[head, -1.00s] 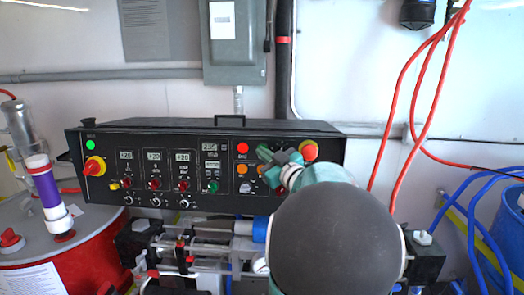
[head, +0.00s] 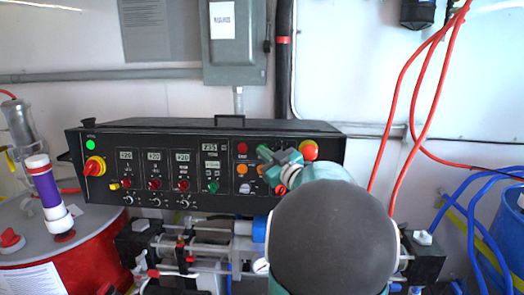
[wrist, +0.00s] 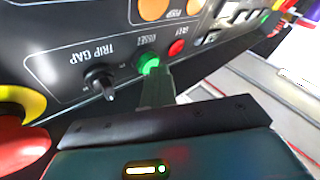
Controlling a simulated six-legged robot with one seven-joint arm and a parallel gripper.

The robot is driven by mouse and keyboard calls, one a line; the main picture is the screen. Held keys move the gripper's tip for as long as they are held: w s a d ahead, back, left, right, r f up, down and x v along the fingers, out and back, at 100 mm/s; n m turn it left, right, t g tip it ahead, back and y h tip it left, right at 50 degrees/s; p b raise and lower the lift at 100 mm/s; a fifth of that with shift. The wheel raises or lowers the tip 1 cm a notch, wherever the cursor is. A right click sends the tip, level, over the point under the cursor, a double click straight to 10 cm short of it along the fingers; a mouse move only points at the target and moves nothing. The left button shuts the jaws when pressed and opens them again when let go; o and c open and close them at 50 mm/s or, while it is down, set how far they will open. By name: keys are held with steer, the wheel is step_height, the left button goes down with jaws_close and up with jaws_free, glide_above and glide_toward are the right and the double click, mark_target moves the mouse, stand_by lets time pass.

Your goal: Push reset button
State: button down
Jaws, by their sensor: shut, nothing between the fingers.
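The green reset button (wrist: 148,62) shows in the wrist view on the black panel, beside a label that seems to read RESET. My gripper (wrist: 156,80) is shut and empty, with its tips at the button's lower edge. They look to be touching it or very close; I cannot tell which. In the head view my gripper (head: 274,157) is at the right part of the control panel (head: 137,192) and hides the reset button there.
A black knob (wrist: 100,82) and a red light (wrist: 177,47) flank the button. A red emergency stop with a yellow ring (head: 309,150) is just right of my gripper. Pumps and pipes (head: 205,250) lie below the panel.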

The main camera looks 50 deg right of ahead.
stand_by(0.5)
steer(key=shift+s+a+r, duration=0.1)
steer(key=shift+s+a, duration=0.35)
steer(key=shift+a, duration=0.1)
steer(key=shift+s+a, duration=0.1)
steer(key=s+a, duration=0.1)
steer(key=a, duration=0.1)
steer(key=s+a+r, duration=0.1)
steer(key=s, duration=0.1)
steer(key=shift+a, duration=0.35)
steer(key=shift+w, duration=0.1)
stand_by(0.7)
